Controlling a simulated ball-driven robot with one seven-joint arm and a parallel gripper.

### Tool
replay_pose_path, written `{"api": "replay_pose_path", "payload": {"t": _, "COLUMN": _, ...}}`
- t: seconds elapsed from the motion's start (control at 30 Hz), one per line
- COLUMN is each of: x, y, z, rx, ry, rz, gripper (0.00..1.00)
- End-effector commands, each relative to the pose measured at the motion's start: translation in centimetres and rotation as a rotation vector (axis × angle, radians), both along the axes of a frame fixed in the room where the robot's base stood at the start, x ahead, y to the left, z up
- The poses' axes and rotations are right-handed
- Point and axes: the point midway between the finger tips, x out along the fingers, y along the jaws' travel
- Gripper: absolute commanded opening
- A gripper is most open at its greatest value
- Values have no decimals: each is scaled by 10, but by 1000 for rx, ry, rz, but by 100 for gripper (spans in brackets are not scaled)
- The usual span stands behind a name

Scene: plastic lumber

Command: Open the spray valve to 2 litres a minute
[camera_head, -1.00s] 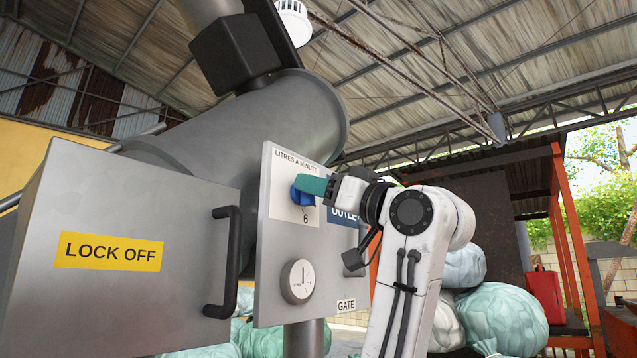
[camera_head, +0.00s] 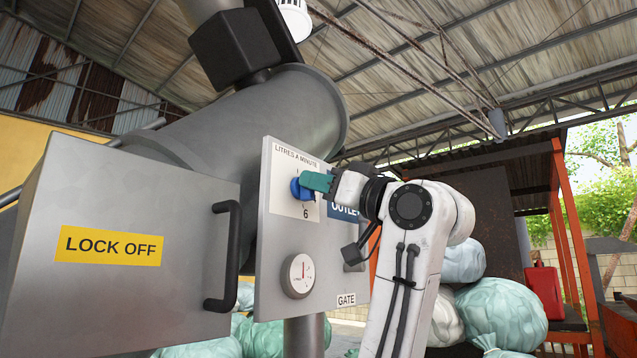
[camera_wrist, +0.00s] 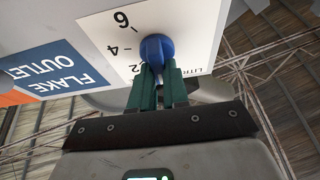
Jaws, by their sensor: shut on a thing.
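The spray valve is a round blue knob (camera_head: 297,188) on a white scale plate marked "LITRES A MINUTE" on the grey panel. In the wrist view the blue knob (camera_wrist: 157,47) stands in front of the numbers 6, 4 and a partly hidden 2. My gripper (camera_head: 314,181) reaches it from the right with teal fingers. In the wrist view my gripper (camera_wrist: 159,72) is shut on the knob's near side. The fingers hide part of the knob and scale, so I cannot tell exactly which mark the knob points to.
A dial gauge (camera_head: 298,275) sits lower on the panel, above left of a "GATE" label (camera_head: 346,300). A blue "FLAKE OUTLET" label (camera_wrist: 52,75) is beside the scale. A grey box (camera_head: 110,240) with a black handle (camera_head: 225,255) stands left. Bagged bundles (camera_head: 500,312) lie behind my arm.

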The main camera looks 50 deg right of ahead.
Motion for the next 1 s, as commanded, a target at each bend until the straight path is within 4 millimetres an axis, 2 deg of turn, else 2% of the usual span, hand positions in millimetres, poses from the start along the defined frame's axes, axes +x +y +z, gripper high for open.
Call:
{"api": "replay_pose_path", "payload": {"t": 0.27, "x": 0, "y": 0, "z": 1, "rx": 108, "ry": 4, "rz": 1, "gripper": 0}}
{"api": "replay_pose_path", "payload": {"t": 1.0, "x": -1, "y": -2, "z": 2, "rx": 708, "ry": 23, "rz": 1, "gripper": 0}}
